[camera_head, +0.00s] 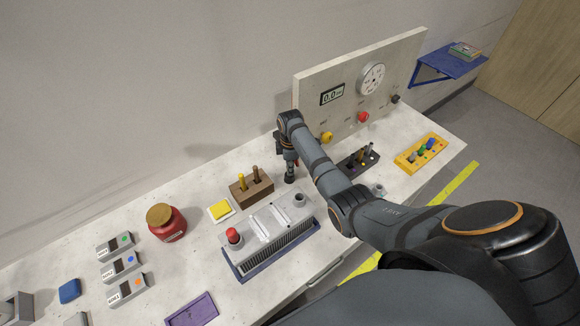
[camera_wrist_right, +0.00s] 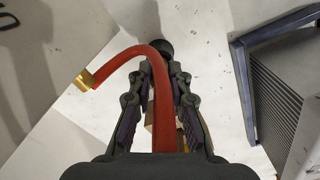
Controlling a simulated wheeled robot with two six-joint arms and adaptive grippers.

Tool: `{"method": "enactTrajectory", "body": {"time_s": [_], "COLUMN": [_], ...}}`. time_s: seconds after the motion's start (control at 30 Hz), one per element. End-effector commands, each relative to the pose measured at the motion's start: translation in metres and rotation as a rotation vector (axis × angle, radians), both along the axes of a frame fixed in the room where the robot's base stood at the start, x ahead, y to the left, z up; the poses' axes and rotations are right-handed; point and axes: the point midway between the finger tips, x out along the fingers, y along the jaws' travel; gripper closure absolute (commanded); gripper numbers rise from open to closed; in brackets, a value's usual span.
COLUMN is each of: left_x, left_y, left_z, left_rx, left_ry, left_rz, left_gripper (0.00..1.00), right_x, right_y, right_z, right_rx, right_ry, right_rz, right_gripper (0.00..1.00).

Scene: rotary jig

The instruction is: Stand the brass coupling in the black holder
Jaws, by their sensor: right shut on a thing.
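My right gripper (camera_head: 289,172) is low over the table, just right of the wooden block (camera_head: 251,190). In the wrist view it (camera_wrist_right: 163,70) is shut around a red hose (camera_wrist_right: 164,110) that curves left to a brass end (camera_wrist_right: 82,80). A dark round piece (camera_wrist_right: 166,48) shows at the fingertips; how it joins the hose is unclear. The black holder (camera_head: 346,166) lies to the right, partly hidden by my arm, with a brass-coloured piece (camera_head: 361,156) and a grey piece standing in it. Two brass-toned pieces (camera_head: 242,182) stand in the wooden block. I cannot tell which piece is the coupling.
A grey finned fixture (camera_head: 270,232) with a red knob is in front of the gripper. A yellow holder (camera_head: 408,162) with coloured pieces stands at the right. An upright gauge panel (camera_head: 308,88) is behind. A red jar (camera_head: 167,224) and grey boxes are at the left.

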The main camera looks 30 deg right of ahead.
Motion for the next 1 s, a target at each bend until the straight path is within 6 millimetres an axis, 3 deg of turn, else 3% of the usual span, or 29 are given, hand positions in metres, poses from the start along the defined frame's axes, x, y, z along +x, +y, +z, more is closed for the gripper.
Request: {"method": "enactTrajectory", "body": {"time_s": [0.3, 0.33, 0.5, 0.83, 1.0], "left_x": [0.001, 0.001, 0.001, 0.002, 0.002], "left_y": [0.0, 0.0, 0.0, 0.0, 0.0], "left_z": [-0.001, -0.001, -0.001, 0.0, -0.003], "left_rx": [0.0, 0.0, 0.0, 0.0, 0.001], "left_ry": [-0.002, -0.002, -0.002, -0.003, -0.003], "left_rz": [0.0, 0.0, 0.0, 0.0, 0.0], "left_gripper": [0.6, 0.6, 0.6, 0.6, 0.6], "right_x": [0.0, 0.0, 0.0, 0.001, 0.001], "right_y": [0.0, 0.0, 0.0, 0.0, 0.0], "right_z": [-0.003, -0.003, -0.002, 0.003, 0.034], "right_rx": [0.0, 0.0, 0.0, 0.0, -0.002], "right_ry": [-0.001, -0.001, -0.001, -0.002, -0.007], "right_rz": [0.0, 0.0, 0.0, 0.0, 0.001], "right_gripper": [1.0, 0.8, 0.6, 0.6, 0.6]}}
